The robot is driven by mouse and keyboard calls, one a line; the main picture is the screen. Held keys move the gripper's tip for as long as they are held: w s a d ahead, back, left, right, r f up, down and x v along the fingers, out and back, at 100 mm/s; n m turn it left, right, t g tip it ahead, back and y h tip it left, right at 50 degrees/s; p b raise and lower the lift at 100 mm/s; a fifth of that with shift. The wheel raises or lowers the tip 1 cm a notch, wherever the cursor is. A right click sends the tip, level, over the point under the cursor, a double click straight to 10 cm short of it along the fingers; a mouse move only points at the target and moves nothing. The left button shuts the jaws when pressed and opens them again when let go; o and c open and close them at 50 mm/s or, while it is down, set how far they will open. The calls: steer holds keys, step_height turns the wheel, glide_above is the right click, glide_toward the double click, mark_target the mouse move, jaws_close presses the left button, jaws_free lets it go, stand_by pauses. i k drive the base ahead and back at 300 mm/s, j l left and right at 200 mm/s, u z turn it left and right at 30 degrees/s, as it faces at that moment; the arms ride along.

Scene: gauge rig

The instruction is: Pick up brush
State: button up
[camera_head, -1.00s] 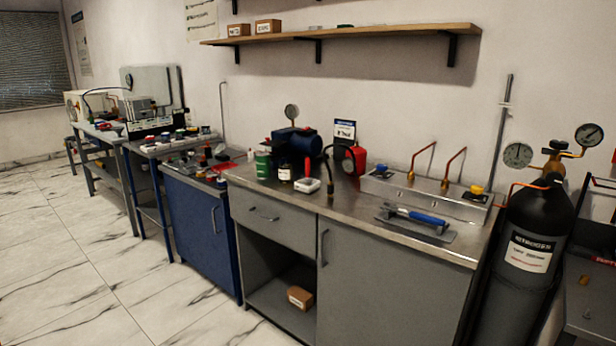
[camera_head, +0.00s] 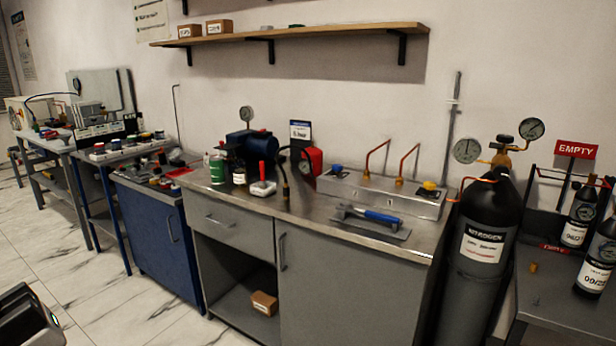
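A small item with an upright red handle and a white base (camera_head: 262,187) stands on the grey workbench; it may be the brush, but it is too small to tell. A tool with a blue handle (camera_head: 382,217) lies on a flat grey plate (camera_head: 352,225) nearer the bench's front right; its exact kind is unclear.
The grey bench (camera_head: 315,205) also carries a green can (camera_head: 217,170), a blue pump (camera_head: 250,145), a red gauge (camera_head: 312,160) and a metal manifold (camera_head: 350,190) with copper tubes. A black nitrogen cylinder (camera_head: 480,270) stands at its right. Floor in front is clear at left.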

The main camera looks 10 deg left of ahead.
mark_target(263, 182)
steer(key=i+j+z, duration=0.2)
steer(key=j+z, duration=0.2)
steer(key=j, duration=0.15)
steer(key=i+j+z, duration=0.25)
steer(key=j, duration=0.3)
steer(key=i+j, duration=0.1)
steer(key=j, duration=0.25)
steer(key=i+j+z, duration=0.15)
steer(key=j, duration=0.25)
steer(key=i+j, duration=0.1)
steer(key=j, duration=0.4)
steer(key=i+j, duration=0.1)
steer(key=j, duration=0.4)
steer(key=i+j, duration=0.1)
steer(key=j, duration=0.4)
steer(key=i+j, duration=0.1)
steer(key=j, duration=0.4)
steer(key=i+j, duration=0.1)
steer(key=i, duration=0.45)
